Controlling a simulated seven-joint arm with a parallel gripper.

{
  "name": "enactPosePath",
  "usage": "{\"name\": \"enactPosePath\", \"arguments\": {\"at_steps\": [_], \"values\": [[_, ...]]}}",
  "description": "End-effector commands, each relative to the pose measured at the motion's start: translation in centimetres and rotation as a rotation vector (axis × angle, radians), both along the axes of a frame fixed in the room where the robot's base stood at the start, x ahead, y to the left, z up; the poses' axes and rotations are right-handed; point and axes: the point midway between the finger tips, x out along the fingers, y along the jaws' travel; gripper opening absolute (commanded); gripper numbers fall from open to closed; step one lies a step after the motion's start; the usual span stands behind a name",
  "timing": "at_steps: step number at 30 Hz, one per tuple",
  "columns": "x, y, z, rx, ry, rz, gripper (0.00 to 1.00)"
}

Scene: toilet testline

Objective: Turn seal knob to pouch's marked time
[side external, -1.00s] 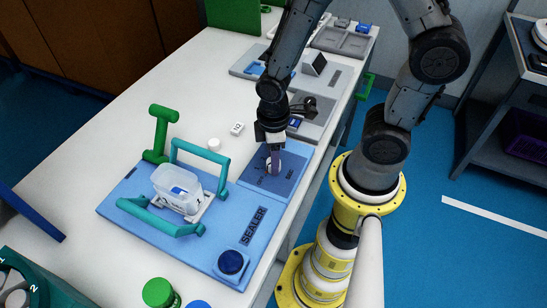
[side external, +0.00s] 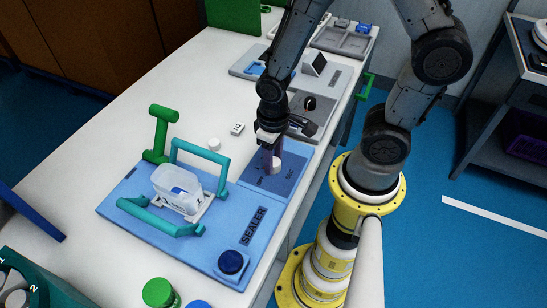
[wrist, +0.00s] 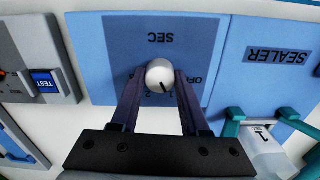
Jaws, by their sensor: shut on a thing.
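The seal knob (wrist: 160,73) is white and round with a black pointer line. It stands on the dark blue dial plate (side external: 284,183), and it also shows in the side view (side external: 276,166). My gripper (wrist: 160,80) is shut on the knob, one dark finger on each side. In the wrist view the pointer runs down and slightly right, toward the printed "1"; OFF is at right and SEC, upside down, above. The clear pouch (side external: 178,188) with blue contents lies on the sealer (side external: 130,191). A mark resembling "1" shows at its end.
A grey TEST unit (wrist: 45,80) adjoins the dial plate. The table's middle is mostly clear.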

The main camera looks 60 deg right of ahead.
Motion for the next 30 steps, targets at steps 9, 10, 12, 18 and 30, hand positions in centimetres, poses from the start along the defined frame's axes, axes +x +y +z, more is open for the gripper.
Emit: {"name": "enactPosePath", "arguments": {"at_steps": [9,10,12,18,30], "values": [[0.01,0.00,0.09,0.000,0.000,-0.017,0.00],[0.01,0.00,0.09,0.000,0.000,-0.016,0.00],[0.01,0.00,0.09,0.000,0.000,-0.016,0.00],[0.01,0.00,0.07,0.000,0.000,-0.016,0.67],[0.06,0.01,0.32,0.000,-0.002,-0.015,0.75]]}}
